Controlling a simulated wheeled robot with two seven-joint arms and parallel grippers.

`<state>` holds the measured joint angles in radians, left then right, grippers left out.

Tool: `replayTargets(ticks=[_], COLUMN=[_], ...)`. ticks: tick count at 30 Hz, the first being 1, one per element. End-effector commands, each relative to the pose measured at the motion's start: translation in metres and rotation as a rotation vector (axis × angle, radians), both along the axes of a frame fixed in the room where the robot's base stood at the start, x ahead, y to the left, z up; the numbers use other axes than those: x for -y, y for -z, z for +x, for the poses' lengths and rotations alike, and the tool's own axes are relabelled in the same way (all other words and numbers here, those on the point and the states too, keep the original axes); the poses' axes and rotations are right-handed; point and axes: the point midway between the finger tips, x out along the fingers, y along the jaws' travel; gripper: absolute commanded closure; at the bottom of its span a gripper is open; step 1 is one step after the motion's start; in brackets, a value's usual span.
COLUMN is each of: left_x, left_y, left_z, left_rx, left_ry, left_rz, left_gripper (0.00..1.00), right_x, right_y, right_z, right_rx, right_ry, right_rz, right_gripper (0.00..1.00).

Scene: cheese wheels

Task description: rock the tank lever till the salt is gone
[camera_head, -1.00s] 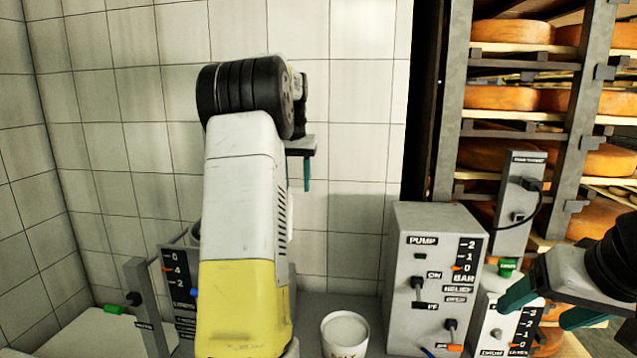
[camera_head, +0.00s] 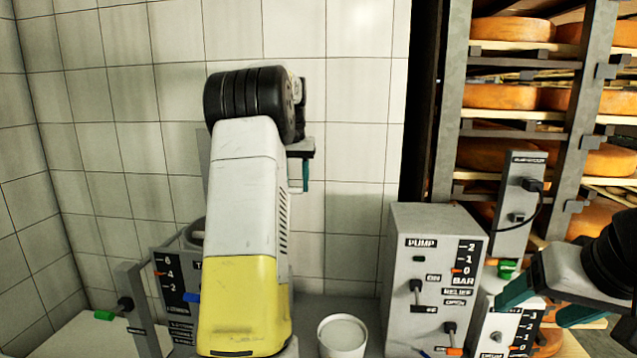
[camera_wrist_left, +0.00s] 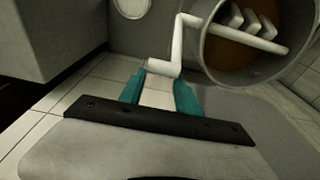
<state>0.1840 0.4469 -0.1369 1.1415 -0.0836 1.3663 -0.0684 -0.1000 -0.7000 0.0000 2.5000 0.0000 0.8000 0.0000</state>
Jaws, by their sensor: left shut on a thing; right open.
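The left wrist view shows a round grey tank (camera_wrist_left: 207,48) with brown contents and white paddles (camera_wrist_left: 250,22) inside. A white cranked lever (camera_wrist_left: 182,42) runs from the tank. My left gripper (camera_wrist_left: 160,82) is shut on the lever's end, with its teal fingers on both sides. In the head view my left gripper (camera_head: 306,176) is mostly behind my own arm, which also hides most of the tank. I cannot make out salt in the brown contents. My right gripper (camera_head: 548,305) is open and empty at the right.
A grey pump box (camera_head: 405,265) with switches stands right of centre. A white cup (camera_head: 342,340) stands at the front. A panel with a scale (camera_head: 170,275) and a post with a green-tipped lever (camera_head: 104,315) are at the left. Cheese wheels (camera_head: 510,30) fill the rack at right.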

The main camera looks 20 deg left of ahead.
Motion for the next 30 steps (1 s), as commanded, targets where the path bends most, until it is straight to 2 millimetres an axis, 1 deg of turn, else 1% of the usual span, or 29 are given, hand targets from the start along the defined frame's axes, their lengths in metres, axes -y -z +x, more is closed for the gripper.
replayTargets(ticks=[1,4,13,16,20,24,27,30], left_x=[0.004,0.004,0.001,0.001,0.002,0.003,0.004,0.004], left_y=[0.004,0.003,0.002,-0.004,-0.023,-0.048,-0.062,-0.071], left_z=[0.003,0.002,0.0,0.0,-0.002,-0.005,-0.007,-0.008], left_rx=[0.001,-0.001,-0.003,-0.001,0.0,0.0,0.0,-0.001], left_ry=[0.005,0.005,0.001,0.001,0.001,0.002,0.002,0.002], left_rz=[-0.006,-0.006,-0.002,-0.001,-0.001,-0.002,-0.002,-0.002], left_gripper=[0.58,0.39,0.38,0.38,0.38,0.38,0.38,0.38], right_x=[0.0,0.0,0.0,0.0,0.0,0.0,0.0,0.0], right_y=[0.0,0.0,0.0,0.0,0.0,0.0,0.0,0.0], right_z=[0.0,0.0,0.0,0.0,0.0,0.0,0.0,0.0], right_rx=[0.0,0.0,0.0,0.0,0.0,0.0,0.0,0.0], right_ry=[0.0,0.0,0.0,0.0,0.0,0.0,0.0,0.0], right_rz=[0.0,0.0,0.0,0.0,0.0,0.0,0.0,0.0], right_gripper=[0.29,0.29,0.29,0.29,0.29,0.29,0.29,0.29])
